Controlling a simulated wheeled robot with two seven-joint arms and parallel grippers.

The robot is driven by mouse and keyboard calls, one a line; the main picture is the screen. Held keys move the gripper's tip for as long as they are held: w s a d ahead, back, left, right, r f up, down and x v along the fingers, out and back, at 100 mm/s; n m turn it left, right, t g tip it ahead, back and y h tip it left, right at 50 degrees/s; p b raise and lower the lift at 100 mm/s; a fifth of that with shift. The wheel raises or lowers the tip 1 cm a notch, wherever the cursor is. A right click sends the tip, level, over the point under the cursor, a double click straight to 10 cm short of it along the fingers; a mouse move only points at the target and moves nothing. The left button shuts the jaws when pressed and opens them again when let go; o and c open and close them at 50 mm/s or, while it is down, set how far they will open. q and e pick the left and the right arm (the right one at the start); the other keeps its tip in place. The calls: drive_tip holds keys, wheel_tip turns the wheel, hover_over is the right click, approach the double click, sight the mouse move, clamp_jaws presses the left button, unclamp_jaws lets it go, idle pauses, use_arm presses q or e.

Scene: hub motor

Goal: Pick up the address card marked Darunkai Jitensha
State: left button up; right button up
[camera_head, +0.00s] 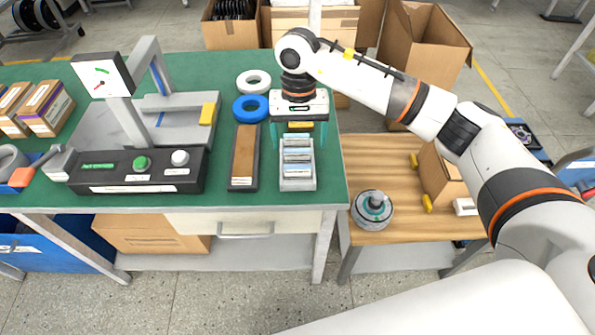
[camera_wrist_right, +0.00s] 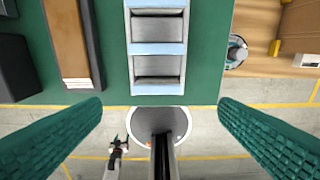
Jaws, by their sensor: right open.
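A grey card rack (camera_head: 297,184) stands near the front edge of the green table, and it also shows in the wrist view (camera_wrist_right: 129,50). Its compartments hold pale blue-and-white cards (camera_head: 298,156), whose edges show as light blue strips in the wrist view (camera_wrist_right: 157,49). The print is too small to read, so I cannot tell which card is marked Darunkai Jitensha. My right gripper (camera_head: 299,138) points down above the back part of the rack. Its teal fingers are apart on either side, with nothing between them. My left gripper is out of view.
A long brown-topped block (camera_head: 244,158) lies left of the rack. Blue (camera_head: 251,109) and white (camera_head: 254,82) rings lie behind it. A black control box (camera_head: 140,172) stands further left. A hub motor (camera_head: 372,209) sits on the lower wooden table (camera_head: 385,165) at right.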

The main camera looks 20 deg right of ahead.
sight(298, 166)
drive_tip(key=f, duration=0.3)
drive_tip(key=shift+s+a+f+p, duration=0.1)
drive_tip(key=shift+s+f+p, duration=0.1)
drive_tip(key=shift+f+p, duration=0.2)
drive_tip(key=f, duration=0.1)
drive_tip(key=f+p, duration=0.1)
drive_tip(key=f, duration=0.1)
drive_tip(key=f+p, duration=0.1)
drive_tip(key=shift+s+a+f, duration=0.2)
drive_tip(key=shift+s+f, duration=0.05)
drive_tip(key=shift+f, duration=0.5)
drive_tip(key=shift+c, duration=0.4)
drive_tip(key=c, duration=1)
drive_tip(key=shift+o, duration=0.2)
